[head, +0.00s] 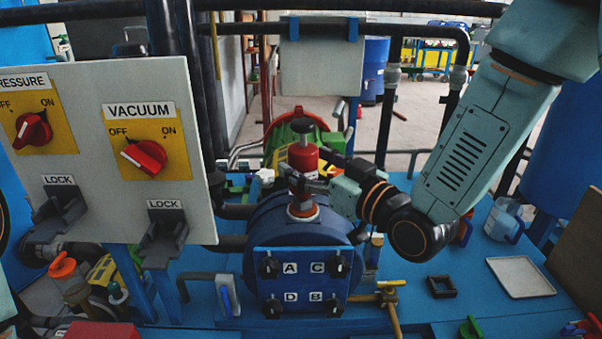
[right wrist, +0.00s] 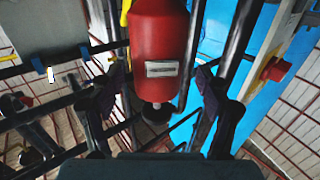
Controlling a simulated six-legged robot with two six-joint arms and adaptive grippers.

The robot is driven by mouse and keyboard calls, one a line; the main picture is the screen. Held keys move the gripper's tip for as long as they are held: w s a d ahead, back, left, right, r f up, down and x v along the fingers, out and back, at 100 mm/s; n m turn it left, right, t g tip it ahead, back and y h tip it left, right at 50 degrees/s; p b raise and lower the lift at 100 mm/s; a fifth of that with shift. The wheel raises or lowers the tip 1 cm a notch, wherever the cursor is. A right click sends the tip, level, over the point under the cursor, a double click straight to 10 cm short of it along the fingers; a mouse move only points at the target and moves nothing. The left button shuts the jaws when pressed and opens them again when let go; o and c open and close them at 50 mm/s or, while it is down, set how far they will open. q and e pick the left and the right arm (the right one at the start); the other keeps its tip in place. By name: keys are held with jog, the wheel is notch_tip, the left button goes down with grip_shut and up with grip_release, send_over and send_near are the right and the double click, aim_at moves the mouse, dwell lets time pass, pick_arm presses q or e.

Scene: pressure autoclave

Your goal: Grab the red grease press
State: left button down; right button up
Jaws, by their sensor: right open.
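The red grease press (head: 303,157) stands upright on top of the round blue vessel (head: 280,218) in the head view, with a dark knob at its upper end. In the right wrist view the press is a red cylinder with a small white label (right wrist: 158,45). My right gripper (head: 308,183) comes in from the right at the press's lower part, which it partly hides. The right wrist view shows the two fingers of my right gripper (right wrist: 158,88) apart, one on each side of the press. I cannot tell whether either touches it. My left gripper is not in view.
A panel with red PRESSURE and VACUUM knobs (head: 145,157) stands at the left. A blue plate with A, B, C, D valves (head: 301,283) is in front of the vessel. A white tray (head: 521,277) and black square frame (head: 441,287) lie on the blue table at right.

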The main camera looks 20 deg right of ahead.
jog(key=shift+x, duration=0.85)
jog(key=shift+d, duration=0.2)
jog(key=shift+w+a, duration=0.1)
jog(key=shift+w+a, duration=0.15)
jog(key=shift+c, duration=0.7)
jog(key=c, duration=0.6)
jog(key=shift+c, duration=1.4)
grip_shut()
